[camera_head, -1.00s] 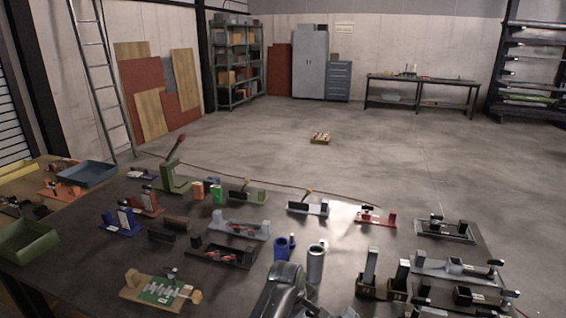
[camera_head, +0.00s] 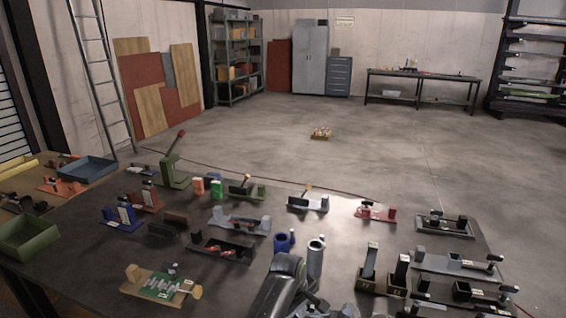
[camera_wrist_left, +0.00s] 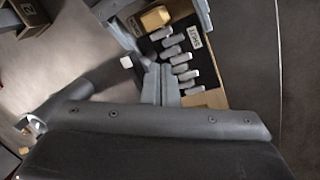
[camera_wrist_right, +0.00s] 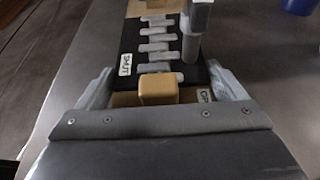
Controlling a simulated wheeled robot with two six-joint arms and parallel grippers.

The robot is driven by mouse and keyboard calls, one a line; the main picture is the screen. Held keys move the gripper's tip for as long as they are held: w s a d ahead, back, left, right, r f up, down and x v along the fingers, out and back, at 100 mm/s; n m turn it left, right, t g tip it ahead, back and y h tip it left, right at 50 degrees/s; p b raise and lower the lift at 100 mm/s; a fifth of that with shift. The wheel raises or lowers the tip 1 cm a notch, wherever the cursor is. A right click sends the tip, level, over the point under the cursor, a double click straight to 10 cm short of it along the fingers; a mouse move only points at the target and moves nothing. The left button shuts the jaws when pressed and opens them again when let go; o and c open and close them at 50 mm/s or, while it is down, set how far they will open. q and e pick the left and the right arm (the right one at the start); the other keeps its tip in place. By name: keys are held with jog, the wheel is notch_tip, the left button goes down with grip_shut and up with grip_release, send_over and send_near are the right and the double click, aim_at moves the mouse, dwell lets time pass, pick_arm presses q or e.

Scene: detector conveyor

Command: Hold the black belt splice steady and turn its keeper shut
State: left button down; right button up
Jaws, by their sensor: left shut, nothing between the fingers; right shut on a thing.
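The black belt splice (camera_wrist_right: 133,40) shows in the right wrist view: a black strip with several metal clips on a tan board, with SHUT and OPEN labels. It also shows in the left wrist view (camera_wrist_left: 172,42). A tan block (camera_wrist_right: 158,89) stands at its near end. My right gripper (camera_wrist_right: 160,85) is shut across that end, one finger on each side. My left gripper (camera_wrist_left: 161,92) is shut and empty at the splice's side, close to the clips. A pale-tipped piece (camera_wrist_left: 126,62), perhaps the keeper's lever, shows beside it; which part is the keeper is unclear.
A green splice board (camera_head: 160,285) lies at the front left of the dark table (camera_head: 90,262). A blue cylinder (camera_head: 282,243) and a grey cylinder (camera_head: 314,258) stand near my arm. Several other fixtures crowd the table. The black splice cannot be made out in the head view.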

pick_arm(q)
jog(key=shift+w+a, duration=0.3)
jog(key=shift+a, duration=0.1)
jog(key=shift+w+a, duration=0.4)
jog(key=shift+w, duration=0.15)
jog(key=shift+w, duration=0.1)
dwell(0.5)
jog(key=shift+a, duration=0.15)
jog(key=shift+a, duration=0.25)
jog(key=w+d+v, duration=0.1)
jog(key=v, duration=0.4)
jog(key=shift+s+r, duration=0.25)
jog(key=shift+r, duration=0.3)
